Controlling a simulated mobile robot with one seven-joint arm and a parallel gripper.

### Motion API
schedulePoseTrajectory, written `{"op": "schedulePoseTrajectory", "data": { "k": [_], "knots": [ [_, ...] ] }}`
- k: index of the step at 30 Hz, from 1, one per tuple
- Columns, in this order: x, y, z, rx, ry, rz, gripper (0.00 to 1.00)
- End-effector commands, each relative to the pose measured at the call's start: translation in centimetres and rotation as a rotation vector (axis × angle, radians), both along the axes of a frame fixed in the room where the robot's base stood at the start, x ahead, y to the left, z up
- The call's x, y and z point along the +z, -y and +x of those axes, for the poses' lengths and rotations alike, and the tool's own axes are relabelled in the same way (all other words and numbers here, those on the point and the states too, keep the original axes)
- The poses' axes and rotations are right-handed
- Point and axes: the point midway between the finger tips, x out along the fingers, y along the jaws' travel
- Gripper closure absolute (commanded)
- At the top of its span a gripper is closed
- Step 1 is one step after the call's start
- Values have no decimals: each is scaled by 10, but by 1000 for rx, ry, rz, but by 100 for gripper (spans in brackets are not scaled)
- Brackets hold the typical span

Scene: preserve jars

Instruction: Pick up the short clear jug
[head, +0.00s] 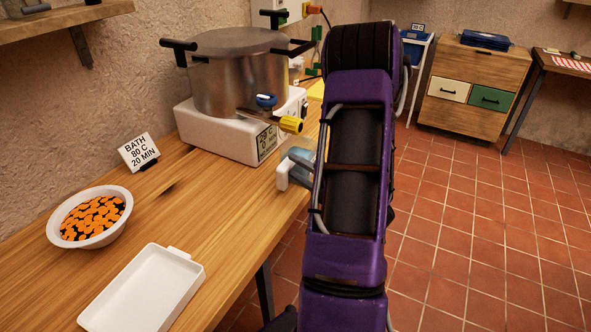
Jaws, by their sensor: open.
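I cannot make out a short clear jug anywhere in the head view. My purple arm stands upright across the middle of the picture and hides part of the table's right edge and the floor behind it. A small blue-grey and white part, which looks like the end of my gripper (291,170), shows left of the arm by the table's front edge. It is open, and I see nothing held in it. The rest of the gripper is hidden behind the arm.
A drawer cabinet (473,88) stands behind. Tiled floor right is clear.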

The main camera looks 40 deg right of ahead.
Motion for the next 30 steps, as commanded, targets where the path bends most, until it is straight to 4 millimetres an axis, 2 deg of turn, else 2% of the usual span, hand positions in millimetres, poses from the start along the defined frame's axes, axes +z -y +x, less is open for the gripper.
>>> {"op": "schedulePoseTrajectory", "data": {
  "k": [3,6,15,24,30],
  "knots": [
    [-1,-5,19,5,0,-2,45],
    [-1,-5,29,4,0,-2,45],
    [-1,-5,33,1,0,-1,47],
    [-1,-5,33,1,0,-1,100],
    [-1,-5,33,1,1,-1,100]
  ]
}}
